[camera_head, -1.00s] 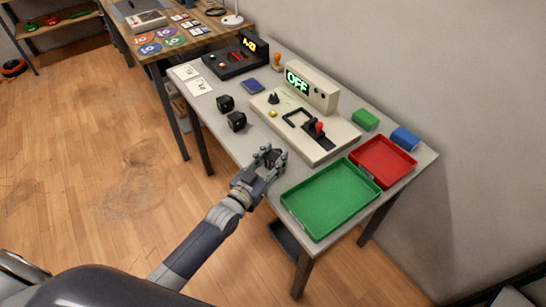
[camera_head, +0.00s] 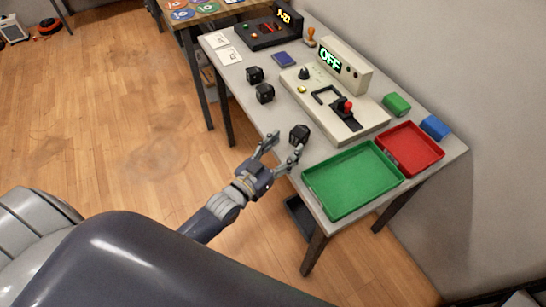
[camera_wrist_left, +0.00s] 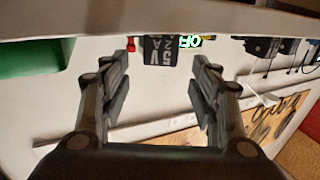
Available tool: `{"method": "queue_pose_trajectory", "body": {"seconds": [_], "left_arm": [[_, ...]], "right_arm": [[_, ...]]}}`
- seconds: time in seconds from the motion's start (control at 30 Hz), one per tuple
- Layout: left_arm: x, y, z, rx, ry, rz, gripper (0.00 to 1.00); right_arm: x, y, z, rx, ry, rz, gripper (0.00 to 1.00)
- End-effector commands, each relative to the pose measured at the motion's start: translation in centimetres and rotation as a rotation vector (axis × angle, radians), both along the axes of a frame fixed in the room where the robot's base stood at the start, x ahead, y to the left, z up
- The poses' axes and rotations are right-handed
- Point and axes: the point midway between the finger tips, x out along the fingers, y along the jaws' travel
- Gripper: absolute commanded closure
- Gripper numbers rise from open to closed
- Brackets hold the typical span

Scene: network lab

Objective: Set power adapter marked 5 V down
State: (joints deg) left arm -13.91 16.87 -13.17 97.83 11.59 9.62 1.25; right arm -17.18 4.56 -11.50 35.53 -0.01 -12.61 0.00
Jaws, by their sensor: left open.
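The power adapter marked 5 V (camera_head: 299,134) is a small black block standing on the grey table near its front edge, left of the green tray. In the left wrist view the adapter (camera_wrist_left: 159,50) shows its "5V 2A" label, which reads upside down, beyond and between the fingertips. My left gripper (camera_head: 281,146) is open, its fingers spread just in front of the adapter, and nothing is between them. Two similar black adapters (camera_head: 254,75) (camera_head: 265,93) stand farther back on the table. My right gripper is not in view.
A green tray (camera_head: 326,212) and a red tray (camera_head: 437,164) lie at the table's right end. A beige test device (camera_head: 365,133) with an "OFF" display stands behind the adapter. Green (camera_head: 397,104) and blue (camera_head: 435,127) blocks sit near the wall.

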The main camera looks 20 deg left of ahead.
Motion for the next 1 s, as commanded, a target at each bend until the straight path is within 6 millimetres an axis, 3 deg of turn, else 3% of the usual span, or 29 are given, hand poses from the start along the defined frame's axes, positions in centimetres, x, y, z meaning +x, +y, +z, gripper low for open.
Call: {"method": "queue_pose_trajectory", "body": {"seconds": [0.1,0.33,1.0], "left_arm": [[-2.3,0.6,-0.1,0.001,0.002,0.0,0.44],[-4.7,1.3,0.0,0.0,0.0,0.001,0.44],[-5.1,1.4,0.0,0.0,0.0,0.0,0.44]], "right_arm": [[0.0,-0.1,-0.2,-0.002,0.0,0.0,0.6],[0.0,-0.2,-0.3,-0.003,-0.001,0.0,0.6],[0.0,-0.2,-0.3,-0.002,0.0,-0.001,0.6]]}}
